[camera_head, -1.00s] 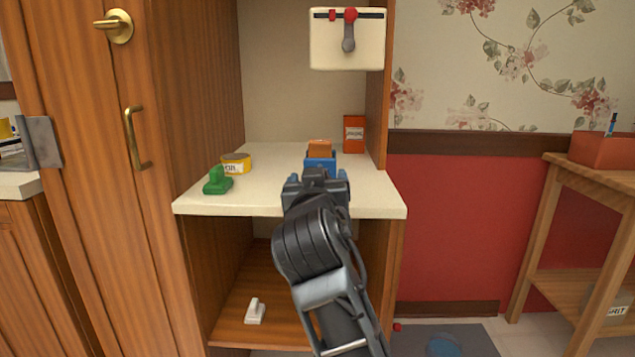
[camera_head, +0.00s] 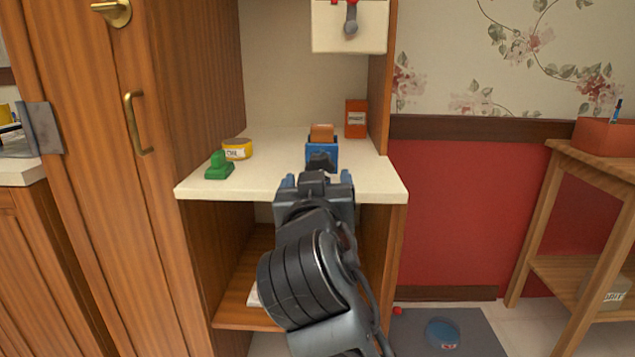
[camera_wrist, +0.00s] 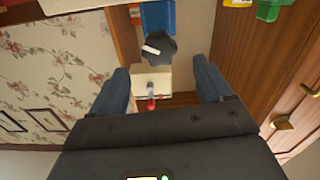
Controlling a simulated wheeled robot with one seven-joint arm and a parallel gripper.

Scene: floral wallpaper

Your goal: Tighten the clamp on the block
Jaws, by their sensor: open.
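The blue clamp (camera_head: 321,151) stands on the pale countertop with an orange-brown block (camera_head: 322,132) in its top. Its dark knob (camera_head: 320,164) faces me. In the wrist view the clamp (camera_wrist: 158,14) is at the top edge, and the knob (camera_wrist: 160,49) shows a white pointer mark. My gripper (camera_head: 317,179) is open and empty, just in front of the knob at the counter's front edge. In the wrist view my gripper (camera_wrist: 160,67) has a finger on each side, with the knob roughly centred between them and apart from both. The lower part of the clamp is partly hidden.
On the counter (camera_head: 270,178) a green object (camera_head: 219,168) and a yellow tin (camera_head: 237,148) stand left, and an orange-red box (camera_head: 356,118) at back right. A cream lever box (camera_head: 350,28) hangs above. Wooden cabinet walls flank the niche.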

